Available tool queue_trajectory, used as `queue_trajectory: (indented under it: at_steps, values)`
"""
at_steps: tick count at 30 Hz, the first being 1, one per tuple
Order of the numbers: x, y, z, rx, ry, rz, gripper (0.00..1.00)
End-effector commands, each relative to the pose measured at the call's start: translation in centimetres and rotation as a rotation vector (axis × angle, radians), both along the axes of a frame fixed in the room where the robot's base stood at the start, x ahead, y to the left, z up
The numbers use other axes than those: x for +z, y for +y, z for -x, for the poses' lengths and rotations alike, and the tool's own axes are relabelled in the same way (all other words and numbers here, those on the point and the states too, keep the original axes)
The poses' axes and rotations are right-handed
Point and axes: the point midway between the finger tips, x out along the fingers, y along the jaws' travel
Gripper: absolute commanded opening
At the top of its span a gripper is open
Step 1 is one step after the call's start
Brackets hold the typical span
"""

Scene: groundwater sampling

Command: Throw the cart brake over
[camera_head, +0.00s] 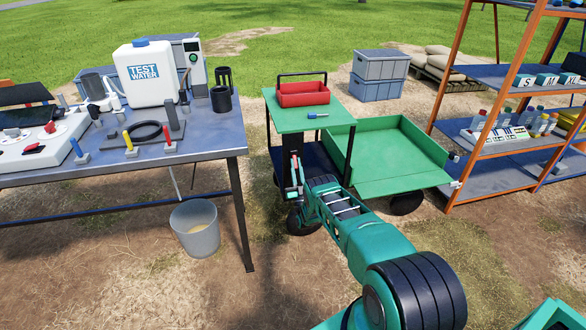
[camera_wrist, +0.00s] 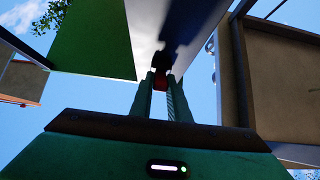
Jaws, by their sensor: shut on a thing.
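The green cart (camera_head: 290,118) stands in the middle of the head view, with a green side bed (camera_head: 400,165) to its right. My gripper (camera_wrist: 161,78) is at the cart's near side, low beneath its green top. In the head view my arm partly covers this spot.
A red toolbox (camera_head: 303,94) and a blue-handled tool (camera_head: 317,115) rest on the cart top. A blue-topped table (camera_head: 215,133) with sampling gear stands left, a bucket (camera_head: 196,228) below it. An orange-framed shelf (camera_head: 455,90) stands right. Grey crates (camera_head: 380,70) sit behind.

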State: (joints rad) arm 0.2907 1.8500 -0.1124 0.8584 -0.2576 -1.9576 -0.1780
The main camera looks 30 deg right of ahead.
Motion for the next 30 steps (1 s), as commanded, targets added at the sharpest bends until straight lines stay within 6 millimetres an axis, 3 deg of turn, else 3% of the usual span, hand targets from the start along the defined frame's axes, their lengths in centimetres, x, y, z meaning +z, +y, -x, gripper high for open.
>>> queue_trajectory:
  at_steps: [1,3,16,30]
  values:
    - [-0.5,0.3,0.0,0.004,0.009,-0.003,0.23]
    - [-0.4,0.2,0.1,0.002,0.008,-0.003,0.34]
    - [-0.7,0.2,0.4,0.0,0.005,-0.001,0.34]
    - [-5.4,1.4,4.4,0.001,0.007,-0.003,0.34]
